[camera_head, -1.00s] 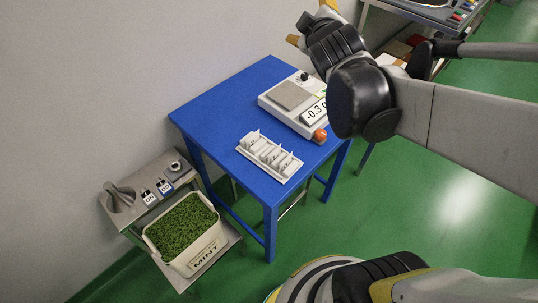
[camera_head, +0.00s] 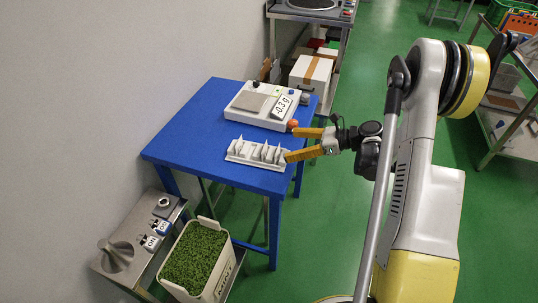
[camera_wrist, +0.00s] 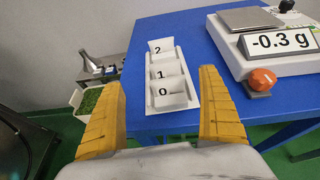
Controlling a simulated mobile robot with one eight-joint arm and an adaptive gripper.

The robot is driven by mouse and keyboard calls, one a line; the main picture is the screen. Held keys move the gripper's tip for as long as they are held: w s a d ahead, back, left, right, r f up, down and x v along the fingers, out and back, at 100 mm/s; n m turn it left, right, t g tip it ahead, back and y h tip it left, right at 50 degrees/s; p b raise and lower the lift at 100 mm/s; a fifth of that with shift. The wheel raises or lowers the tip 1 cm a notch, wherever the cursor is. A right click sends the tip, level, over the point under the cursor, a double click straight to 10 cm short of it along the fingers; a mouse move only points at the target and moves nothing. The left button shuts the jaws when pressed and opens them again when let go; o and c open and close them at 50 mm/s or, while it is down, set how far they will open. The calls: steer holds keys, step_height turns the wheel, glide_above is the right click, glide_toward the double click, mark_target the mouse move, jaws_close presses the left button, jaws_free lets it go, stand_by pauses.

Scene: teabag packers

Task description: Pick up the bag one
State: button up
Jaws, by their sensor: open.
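A white rack (camera_head: 240,158) holds small white bags in a row on the blue table's front part. In the wrist view the bags carry the numbers 2, 1 and 0. Bag one (camera_wrist: 170,74) stands in the middle, between bag two (camera_wrist: 162,45) and bag zero (camera_wrist: 173,97). In the head view the numbers are too small to read. My gripper (camera_head: 290,144) has yellow fingers, spread open and empty. It is at the right end of the rack in the head view. In the wrist view its fingertips (camera_wrist: 162,78) lie to either side of the row, apart from the bags.
A scale (camera_head: 262,103) reading -0.3 g, with an orange knob (camera_head: 292,125), stands behind the rack on the blue table (camera_head: 190,130). A tub of green mint (camera_head: 195,258) and a metal stand (camera_head: 130,252) are at lower left. The table's left part is clear.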

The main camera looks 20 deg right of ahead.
mark_target(265, 145)
steer(key=b+x, duration=0.1)
steer(key=x, duration=0.4)
steer(key=shift+w+f, duration=0.1)
steer(key=shift+f, duration=0.05)
steer(key=b+x, duration=0.1)
steer(key=x, duration=0.1)
steer(key=b+x, duration=0.1)
steer(key=x, duration=0.2)
steer(key=shift+w+b, duration=0.4)
steer(key=shift+w, duration=0.1)
steer(key=c, duration=0.8)
